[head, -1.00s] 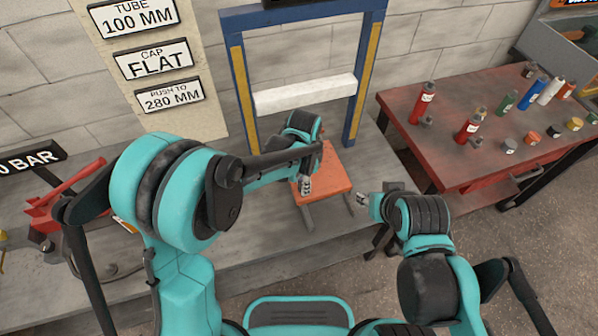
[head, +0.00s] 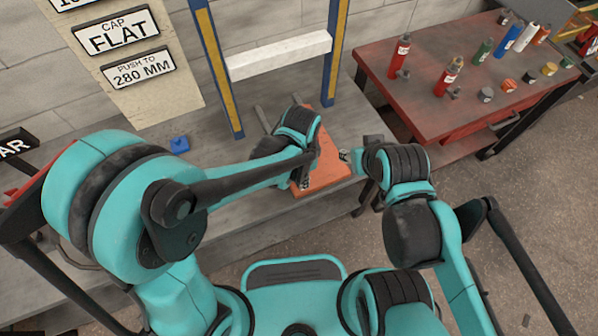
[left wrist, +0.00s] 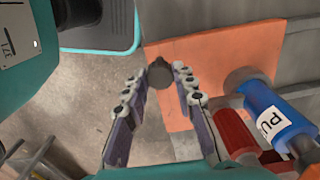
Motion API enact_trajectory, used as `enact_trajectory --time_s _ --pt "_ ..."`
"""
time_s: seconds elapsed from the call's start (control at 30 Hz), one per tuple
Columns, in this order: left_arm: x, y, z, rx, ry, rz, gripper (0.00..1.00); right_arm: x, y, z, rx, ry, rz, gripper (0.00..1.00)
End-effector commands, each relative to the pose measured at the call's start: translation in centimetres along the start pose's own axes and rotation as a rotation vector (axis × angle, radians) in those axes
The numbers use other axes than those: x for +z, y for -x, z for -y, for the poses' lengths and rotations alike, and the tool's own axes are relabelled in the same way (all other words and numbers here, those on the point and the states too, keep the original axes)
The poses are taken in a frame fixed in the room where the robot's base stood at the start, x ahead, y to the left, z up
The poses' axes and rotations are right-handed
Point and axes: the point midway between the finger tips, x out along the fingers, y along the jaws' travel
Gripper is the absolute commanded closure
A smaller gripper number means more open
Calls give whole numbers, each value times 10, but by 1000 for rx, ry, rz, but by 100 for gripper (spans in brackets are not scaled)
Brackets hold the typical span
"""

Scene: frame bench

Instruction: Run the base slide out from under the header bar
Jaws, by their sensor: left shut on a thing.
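The base slide is an orange plate (head: 328,172) on the bench, nearer me than the white header bar (head: 280,55). The bar spans a blue and yellow upright frame (head: 218,70). Two grey rails (head: 263,118) show behind the plate. My left gripper (head: 304,184) is at the plate's near edge; my left arm hides part of the plate. In the left wrist view its fingers (left wrist: 157,92) close around a dark round knob (left wrist: 160,73) at the edge of the orange plate (left wrist: 205,60). My right gripper (head: 345,156) is right of the plate; its fingers are too small to judge.
In the left wrist view a labelled blue cylinder (left wrist: 277,112) and a red cylinder (left wrist: 234,132) are beside the fingers; their footing is unclear. A small blue piece (head: 180,145) lies on the grey bench (head: 215,170). A red table (head: 425,85) with bottles stands right.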

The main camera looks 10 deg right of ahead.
Motion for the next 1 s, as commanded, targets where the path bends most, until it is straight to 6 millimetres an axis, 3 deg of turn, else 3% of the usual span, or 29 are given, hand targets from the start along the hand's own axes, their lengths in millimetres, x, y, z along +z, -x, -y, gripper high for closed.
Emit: enact_trajectory --time_s 0.27,0.3,0.37,0.77,1.0 --pt "0 0 0 1 0 0 100 0 0 0 0 0 0 60" --pt "0 0 0 1 0 0 68 0 0 0 0 0 0 60" --pt "0 0 0 1 0 0 53 0 0 0 0 0 0 60" --pt "0 6 0 0 0 0 52 0 0 0 0 0 0 60" --pt "0 49 0 0 0 0 52 0 0 0 0 0 0 60"
